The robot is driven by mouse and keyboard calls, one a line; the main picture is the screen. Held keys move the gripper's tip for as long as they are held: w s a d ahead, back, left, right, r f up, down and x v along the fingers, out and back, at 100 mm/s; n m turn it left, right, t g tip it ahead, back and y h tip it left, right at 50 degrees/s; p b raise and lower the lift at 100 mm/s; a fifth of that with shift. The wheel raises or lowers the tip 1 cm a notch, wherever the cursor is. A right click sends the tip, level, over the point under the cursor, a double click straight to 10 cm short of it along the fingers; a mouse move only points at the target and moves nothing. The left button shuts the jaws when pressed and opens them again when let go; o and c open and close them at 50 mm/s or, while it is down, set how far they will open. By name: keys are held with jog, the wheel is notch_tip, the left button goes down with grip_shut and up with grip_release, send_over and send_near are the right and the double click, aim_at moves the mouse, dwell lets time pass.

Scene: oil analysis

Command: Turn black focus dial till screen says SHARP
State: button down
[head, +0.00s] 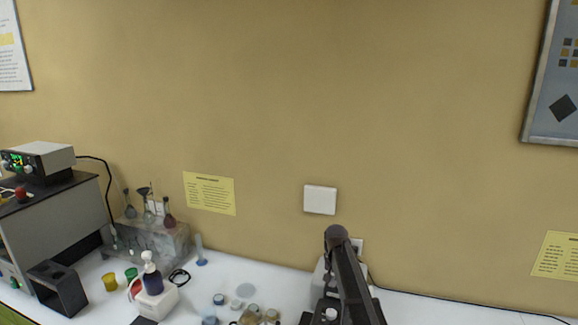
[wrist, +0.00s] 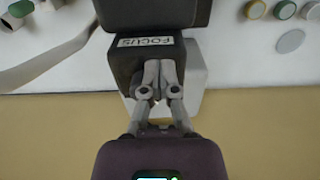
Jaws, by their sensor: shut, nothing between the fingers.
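A dark block with a white label (wrist: 146,41) reading FOCUS, upside down, is in the upper middle of the wrist view. My gripper (wrist: 160,68) is shut and empty, its fingertips together just below the label and overlapping the block's face (wrist: 122,62). I cannot tell whether they touch it. No separate black dial can be made out; it may be hidden by the fingers or the block. No screen reading SHARP is visible. In the head view, a dark arm at lower centre covers much of a pale device (head: 318,281).
Several capped jars (head: 250,314) stand left of the pale device on the white bench (head: 215,277). Further left are a wash bottle (head: 151,281), a glassware rack (head: 150,240) and a dark holder (head: 58,288). The bench to the right looks clear except for a cable.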

dwell(0.3)
notch_tip(320, 180, up, 6)
jog(key=p, duration=0.6)
jog(key=shift+s, duration=0.1)
dwell(0.4)
jog(key=shift+s+d+r+p, duration=0.15)
jog(key=shift+d+r+p, duration=0.1)
jog(key=shift+d, duration=0.3)
jog(key=shift+s+d+r+p, duration=0.15)
jog(key=shift+d+r+p, duration=0.1)
jog(key=shift+d, duration=0.3)
jog(key=shift+f, duration=0.15)
notch_tip(320, 180, down, 7)
jog(key=b, duration=0.7)
